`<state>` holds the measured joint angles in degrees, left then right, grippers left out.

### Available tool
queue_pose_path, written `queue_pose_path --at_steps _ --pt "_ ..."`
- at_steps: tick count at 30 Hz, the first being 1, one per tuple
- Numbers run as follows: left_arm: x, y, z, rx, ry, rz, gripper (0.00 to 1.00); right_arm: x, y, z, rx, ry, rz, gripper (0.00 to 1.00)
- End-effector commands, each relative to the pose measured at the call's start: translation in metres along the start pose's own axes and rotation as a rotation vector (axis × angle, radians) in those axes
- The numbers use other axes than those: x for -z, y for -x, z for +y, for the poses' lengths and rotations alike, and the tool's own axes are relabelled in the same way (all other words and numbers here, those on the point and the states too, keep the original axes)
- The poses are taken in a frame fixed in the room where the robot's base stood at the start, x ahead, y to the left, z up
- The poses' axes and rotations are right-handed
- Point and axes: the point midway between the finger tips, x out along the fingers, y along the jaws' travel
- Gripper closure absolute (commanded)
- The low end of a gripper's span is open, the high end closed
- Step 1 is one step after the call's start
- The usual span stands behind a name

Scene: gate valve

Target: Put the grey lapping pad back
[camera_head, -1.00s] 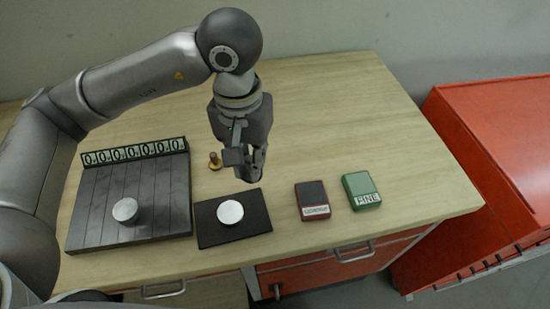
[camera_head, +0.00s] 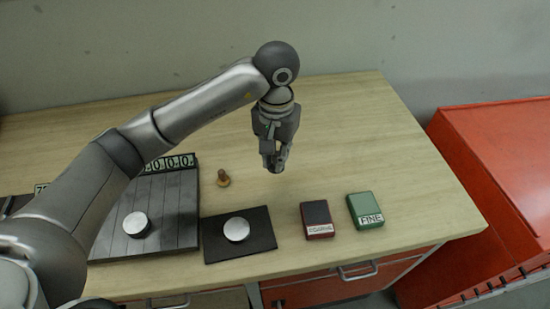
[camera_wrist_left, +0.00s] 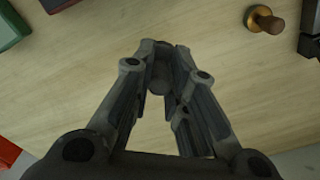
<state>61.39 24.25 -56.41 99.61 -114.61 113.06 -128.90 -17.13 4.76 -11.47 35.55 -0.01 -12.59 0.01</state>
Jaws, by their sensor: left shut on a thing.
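My left gripper (camera_head: 275,164) is above the bench, behind the dark mat. In the left wrist view its fingers (camera_wrist_left: 161,66) are closed around a small grey rounded thing (camera_wrist_left: 160,80), mostly hidden by them. I cannot tell for certain whether this is the grey lapping pad. A dark-topped red block labelled COARSE (camera_head: 317,219) and a green block labelled FINE (camera_head: 365,210) stand at the front right, apart from the gripper. A silver disc (camera_head: 237,229) lies on the dark mat (camera_head: 262,241). My right gripper is out of view.
A grooved dark plate (camera_head: 178,220) bears another silver disc (camera_head: 137,224), with a row of number tags (camera_head: 172,161) behind it. My left arm covers part of it. A brass piece with a wooden knob (camera_head: 223,179) lies behind the mat. The bench's right rear is clear.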

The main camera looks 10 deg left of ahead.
Motion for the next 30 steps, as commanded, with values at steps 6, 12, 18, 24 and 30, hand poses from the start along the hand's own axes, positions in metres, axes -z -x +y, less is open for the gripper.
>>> queue_pose_path --at_steps 6,12,18,24,30 --pt "0.011 -0.013 -0.006 -0.001 0.002 -0.001 1.0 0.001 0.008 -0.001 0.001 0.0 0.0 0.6" --pt "0.011 -0.036 -0.007 -0.002 0.0 -0.003 1.0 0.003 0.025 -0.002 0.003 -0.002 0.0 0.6" --pt "0.012 -0.047 -0.007 -0.001 0.0 0.002 1.0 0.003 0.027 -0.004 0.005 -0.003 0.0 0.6" --pt "0.013 -0.048 -0.007 -0.001 0.0 0.002 1.0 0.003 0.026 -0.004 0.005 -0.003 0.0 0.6" --pt "0.012 -0.05 -0.007 0.0 0.0 0.002 0.79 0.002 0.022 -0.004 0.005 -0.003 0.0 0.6"
